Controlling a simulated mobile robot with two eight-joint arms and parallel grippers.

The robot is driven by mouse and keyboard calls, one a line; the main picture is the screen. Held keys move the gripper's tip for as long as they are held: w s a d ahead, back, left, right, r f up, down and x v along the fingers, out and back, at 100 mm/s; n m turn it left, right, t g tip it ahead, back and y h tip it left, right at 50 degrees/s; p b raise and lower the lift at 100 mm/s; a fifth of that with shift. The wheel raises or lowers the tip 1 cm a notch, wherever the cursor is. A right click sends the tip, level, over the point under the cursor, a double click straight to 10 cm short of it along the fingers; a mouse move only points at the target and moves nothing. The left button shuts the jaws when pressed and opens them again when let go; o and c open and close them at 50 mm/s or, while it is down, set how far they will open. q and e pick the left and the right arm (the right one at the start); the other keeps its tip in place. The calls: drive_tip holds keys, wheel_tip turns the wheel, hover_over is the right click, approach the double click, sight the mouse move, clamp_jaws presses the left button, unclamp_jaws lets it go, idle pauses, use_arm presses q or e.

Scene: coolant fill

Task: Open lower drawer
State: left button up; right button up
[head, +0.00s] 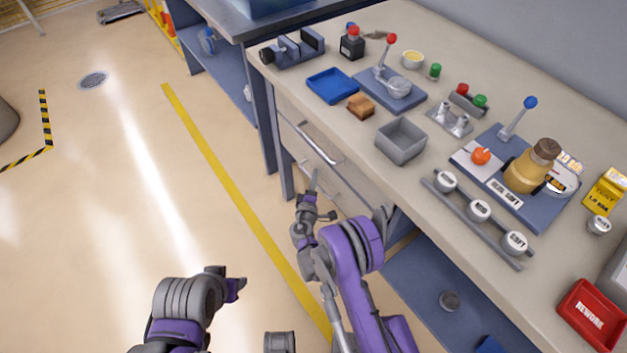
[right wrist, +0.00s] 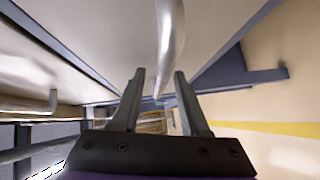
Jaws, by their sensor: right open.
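The workbench has two drawers under its left end. The upper drawer's bar handle (head: 320,145) is clear in the head view; both drawers look shut. The lower drawer's handle (head: 322,180) is partly covered by my right gripper (head: 314,188), which is beside it. In the right wrist view my right gripper (right wrist: 160,92) is open, and a metal bar handle (right wrist: 172,40), apparently the lower drawer's, runs ahead between its fingers. Another handle (right wrist: 35,102) shows at left there. My left gripper (head: 236,287) is low over the floor, away from the drawers; its jaws are unclear.
A blue lower shelf (head: 425,285) lies right of the drawers. The floor (head: 190,200) left of the bench is open.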

clamp_jaws()
idle(1.4)
